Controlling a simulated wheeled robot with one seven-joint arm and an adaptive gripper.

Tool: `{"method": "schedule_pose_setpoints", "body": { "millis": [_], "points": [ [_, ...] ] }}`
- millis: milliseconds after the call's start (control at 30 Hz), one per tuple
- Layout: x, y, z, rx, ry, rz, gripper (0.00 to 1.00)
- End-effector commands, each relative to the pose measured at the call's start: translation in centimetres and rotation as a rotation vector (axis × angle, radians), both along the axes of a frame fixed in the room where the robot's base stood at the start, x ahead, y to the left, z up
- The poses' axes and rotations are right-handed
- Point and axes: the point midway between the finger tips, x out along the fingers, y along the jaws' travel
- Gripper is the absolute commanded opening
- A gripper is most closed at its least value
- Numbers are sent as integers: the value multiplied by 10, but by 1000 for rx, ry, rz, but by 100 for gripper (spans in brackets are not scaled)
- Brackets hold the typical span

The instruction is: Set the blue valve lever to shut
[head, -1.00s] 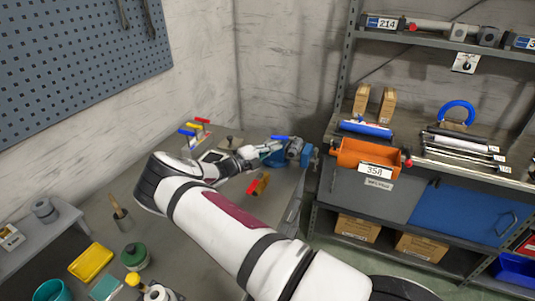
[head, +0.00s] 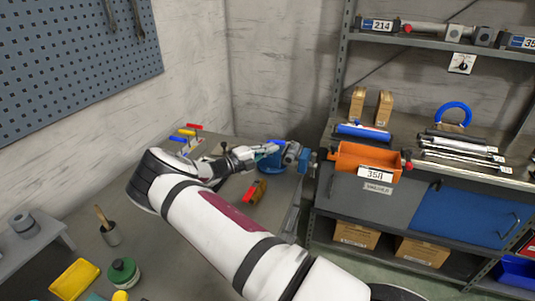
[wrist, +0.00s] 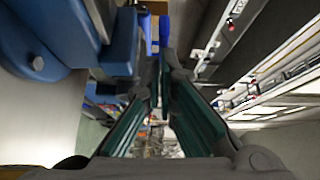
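The blue valve lever (head: 277,142) lies roughly level on top of a grey valve (head: 291,153), held at the blue vise (head: 272,163) on the bench's far right corner. My gripper (head: 266,150) is beside the lever, reaching in from the left. In the wrist view, the two green-padded fingers (wrist: 162,62) converge with only a narrow gap near their tips. The blue lever (wrist: 163,30) stands just beyond or between the tips; contact is unclear. The vise (wrist: 118,40) is close to the left finger. The valve body is mostly hidden there.
Coloured levers (head: 190,133) stand near the back wall. The orange bin (head: 366,162) on the shelf is right of the vise. A yellow tray (head: 74,279) and green-lidded jar (head: 123,272) are at the front left.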

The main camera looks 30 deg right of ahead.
Motion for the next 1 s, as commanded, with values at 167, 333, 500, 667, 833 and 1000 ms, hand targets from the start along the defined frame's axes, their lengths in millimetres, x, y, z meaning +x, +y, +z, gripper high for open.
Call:
{"method": "schedule_pose_setpoints", "body": {
  "millis": [167,333,500,667,833,1000],
  "points": [
    [11,-1,-5,3,-1,-19,0],
    [17,-3,-4,3,0,-16,0],
    [19,-4,-2,2,1,-16,0],
    [18,-4,-1,1,1,-16,0],
    [18,-4,-1,1,1,-16,0],
    [11,-2,0,1,2,-17,0]
  ]
}}
